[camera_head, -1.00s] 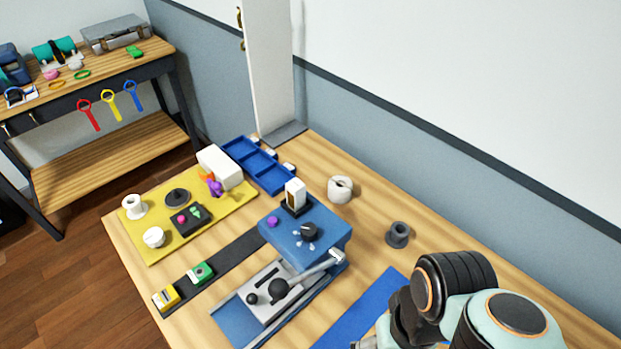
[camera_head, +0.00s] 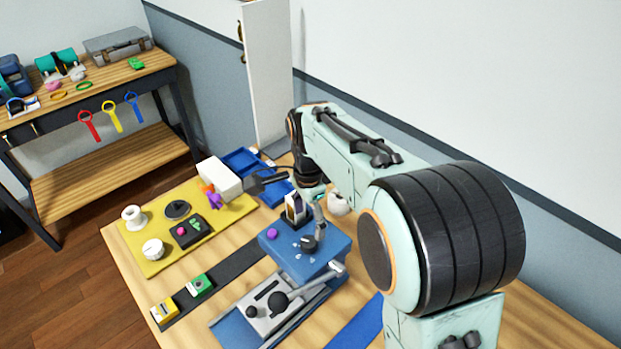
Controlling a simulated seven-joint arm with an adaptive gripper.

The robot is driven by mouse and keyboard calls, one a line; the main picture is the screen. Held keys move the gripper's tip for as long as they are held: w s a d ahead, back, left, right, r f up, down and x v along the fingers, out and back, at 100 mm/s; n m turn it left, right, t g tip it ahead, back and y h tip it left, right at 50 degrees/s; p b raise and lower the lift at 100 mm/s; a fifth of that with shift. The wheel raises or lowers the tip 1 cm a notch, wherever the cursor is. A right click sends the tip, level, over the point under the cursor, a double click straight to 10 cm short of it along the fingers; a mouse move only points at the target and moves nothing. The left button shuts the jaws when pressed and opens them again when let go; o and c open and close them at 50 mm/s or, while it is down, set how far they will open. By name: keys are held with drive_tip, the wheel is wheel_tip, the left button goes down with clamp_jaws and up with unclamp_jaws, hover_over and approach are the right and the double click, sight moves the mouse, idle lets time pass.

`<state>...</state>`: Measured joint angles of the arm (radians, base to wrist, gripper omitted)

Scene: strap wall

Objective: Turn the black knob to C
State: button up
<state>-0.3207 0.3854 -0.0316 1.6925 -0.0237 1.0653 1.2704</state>
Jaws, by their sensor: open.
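The black knob (camera_head: 309,243) sits on top of the blue box (camera_head: 335,250), with small pale marks in front of it. The marks are too small to read, so I cannot tell which letter the knob points to. My gripper (camera_head: 318,224) hangs down over the box from the right, with a silver finger close behind the knob. It is open, and I see nothing held in it. I cannot tell whether the finger touches the knob. The gripper's other finger is not clearly visible.
A purple button (camera_head: 272,234) and a partly covered white block in a black holder (camera_head: 293,208) stand close to the knob. A grey plate with a lever (camera_head: 268,301) lies in front. The yellow board (camera_head: 152,225) with several fixtures is at left; a blue tray (camera_head: 237,160) is behind.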

sight(308, 241)
wheel_tip(308, 241, down, 6)
drive_tip(key=shift+f, duration=0.2)
drive_tip(key=shift+c, duration=0.4)
clamp_jaws()
